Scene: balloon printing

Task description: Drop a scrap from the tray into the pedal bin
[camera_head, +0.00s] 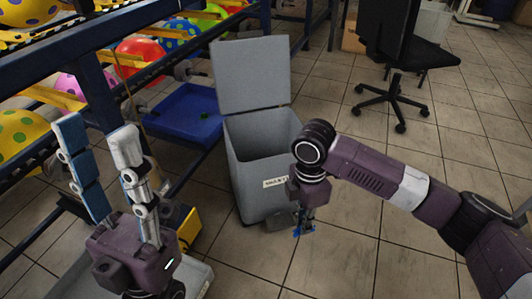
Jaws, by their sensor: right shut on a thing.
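The grey pedal bin (262,160) stands on the floor in the middle, its lid (250,75) raised and its mouth open. Its pedal (280,220) is at the front base. My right gripper (304,228) points down just right of the bin's front, outside it. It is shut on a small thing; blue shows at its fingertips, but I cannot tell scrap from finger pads. My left gripper (97,140) is open, fingers up and apart, at the left. A blue tray (182,128) lies behind the bin's left side, with a small green patch in it.
A rack (178,27) with colourful balloons fills the upper left. A grey flat surface (197,277) and a yellow thing (187,229) lie beside my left gripper. An office chair (396,100) stands at the back right. The tiled floor (345,262) in front is clear.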

